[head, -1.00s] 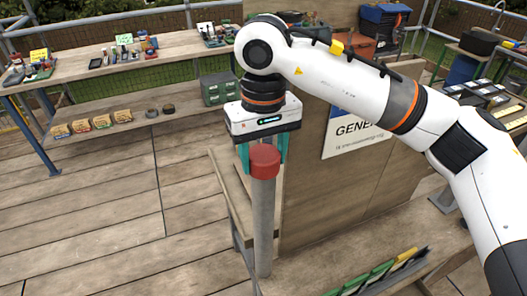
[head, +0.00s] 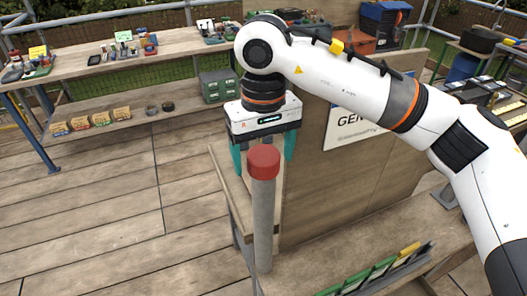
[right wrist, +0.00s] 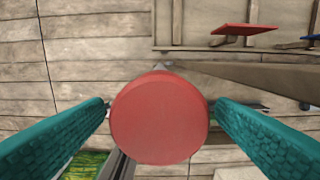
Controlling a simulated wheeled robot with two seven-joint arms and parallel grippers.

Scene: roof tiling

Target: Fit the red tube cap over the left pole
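The red tube cap (head: 263,161) sits on the top end of the upright grey pole (head: 263,225) in the head view. The cap looks level and covers the pole's top. My right gripper (head: 264,164) is open, with one teal finger on each side of the cap and a gap to it. In the right wrist view the cap (right wrist: 160,117) shows as a red disc between the spread fingers, and it hides most of the pole. My left gripper is not in view.
A wooden panel with a sign (head: 350,127) stands just right of the pole. A bench (head: 340,262) with a rack of green and yellow pieces (head: 375,275) is at lower right. Shelves (head: 110,72) with small goods stand at the back left.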

